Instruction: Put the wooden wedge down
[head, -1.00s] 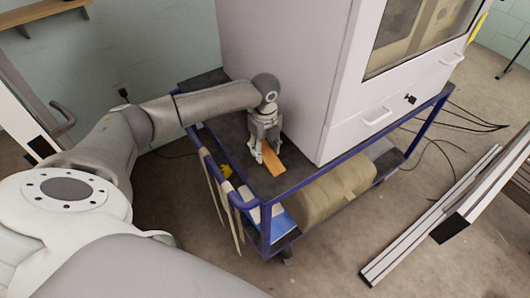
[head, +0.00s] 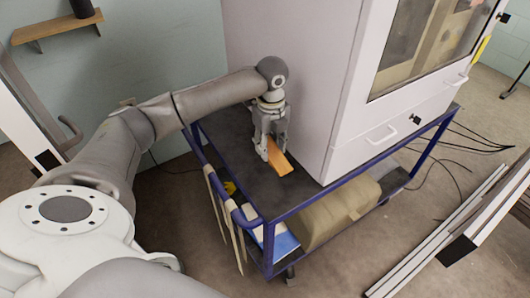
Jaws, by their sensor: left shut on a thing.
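The wooden wedge (head: 278,159) is a small orange-brown block in the head view, at the dark top of the blue-framed cart (head: 262,187). My left gripper (head: 269,150) points down over the cart top and is shut on the wedge. The wedge sticks out from the fingers toward the lower right. I cannot tell whether its underside touches the cart top. My right gripper does not show.
A large white cabinet (head: 285,75) with a window and a drawer stands on the cart, right beside my gripper. Bare cart top lies in front of the wedge. The lower shelf holds a beige bundle (head: 340,208).

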